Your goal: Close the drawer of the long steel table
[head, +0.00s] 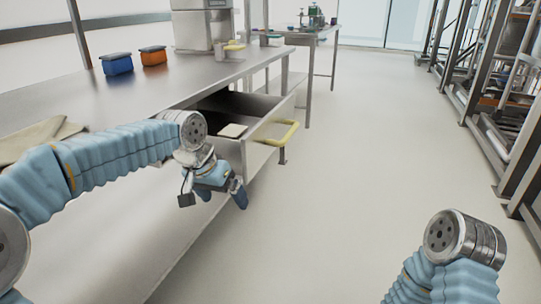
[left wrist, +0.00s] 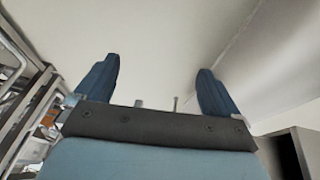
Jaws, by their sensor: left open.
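The long steel table (head: 150,95) runs along the left in the head view. Its drawer (head: 262,134) is pulled out toward the aisle, with a yellow handle (head: 284,133) on its front and a pale flat item (head: 232,130) inside. My left gripper (head: 236,196) is in front of the drawer's near side, lower in the picture and apart from the handle. In the left wrist view its two blue fingers (left wrist: 155,85) are spread with nothing between them. A dark opening (left wrist: 285,155) shows at that view's lower right. My right arm shows at the lower right of the head view; its gripper is out of frame.
A blue bin (head: 117,64), an orange bin (head: 153,56), a beige cloth (head: 38,138) and a grey machine (head: 203,25) are on the tabletop. A second table (head: 305,35) stands beyond. Shelving racks (head: 490,100) line the right. The floor between is clear.

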